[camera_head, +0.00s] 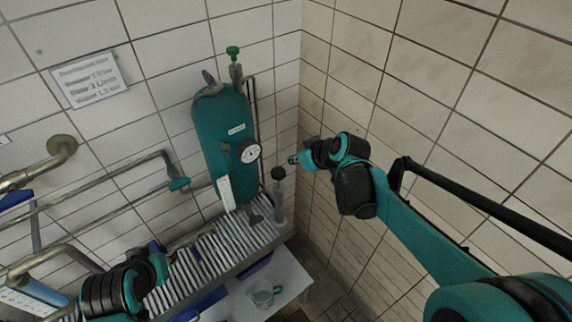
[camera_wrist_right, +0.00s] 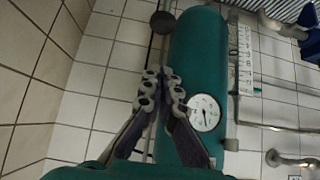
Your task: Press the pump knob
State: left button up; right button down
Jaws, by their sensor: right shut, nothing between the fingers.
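The pump knob, a dark round knob (camera_head: 278,173), tops a slim grey upright cylinder just right of the teal tank (camera_head: 222,138). In the right wrist view it seems to be the dark ball (camera_wrist_right: 162,22) beyond my fingertips. My right gripper (camera_head: 293,159) is above and slightly right of the knob, apart from it in the picture. Its fingers (camera_wrist_right: 160,78) are shut and empty in the wrist view. My left arm is at the lower left; its fingers are not clear, so I cannot tell its gripper's state.
The tank carries a round gauge (camera_head: 248,151) and a green valve handle (camera_head: 233,52). A ribbed grey rack (camera_head: 215,258) runs below it. A glass mug (camera_head: 263,296) stands on a white surface. Pipes (camera_head: 110,184) line the left wall; a tiled wall is close on the right.

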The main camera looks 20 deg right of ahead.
jog(key=b, duration=0.2)
send_over(276, 170)
jog(key=s+d, duration=0.1)
jog(key=s, duration=0.2)
notch_tip(276, 170, down, 6)
jog(key=f, duration=0.3)
jog(key=shift+w+f+b, duration=0.2)
jog(key=shift+f+b, duration=0.15)
jog(key=shift+f, duration=0.5)
jog(key=shift+f, duration=0.1)
notch_tip(276, 170, down, 6)
jog(key=b, duration=0.5)
jog(key=shift+s+b, duration=0.1)
jog(key=shift+b, duration=0.2)
jog(key=shift+s, duration=0.1)
